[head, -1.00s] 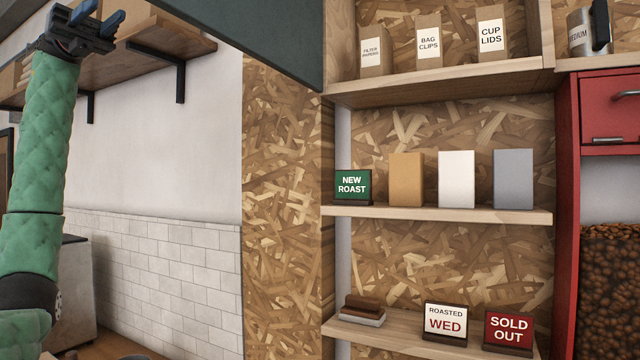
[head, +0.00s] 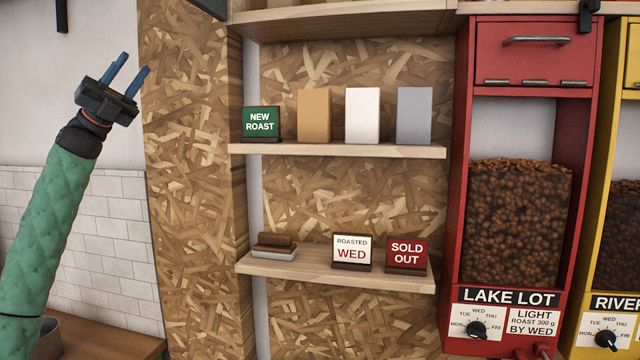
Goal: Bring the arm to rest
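My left arm, in a green padded sleeve, comes up from the lower left in the head view. Its gripper (head: 127,72) points up and is open, with a gap between its two blue fingers and nothing in it. It is in front of the white wall and the chipboard panel, left of the shelves and touching nothing. My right gripper is not in view.
A middle shelf (head: 340,150) bears a NEW ROAST sign (head: 261,123) and tan, white and grey bags. A lower shelf (head: 330,275) bears ROASTED WED (head: 351,250) and SOLD OUT (head: 406,253) signs. A red LAKE LOT bean dispenser (head: 457,200) stands right.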

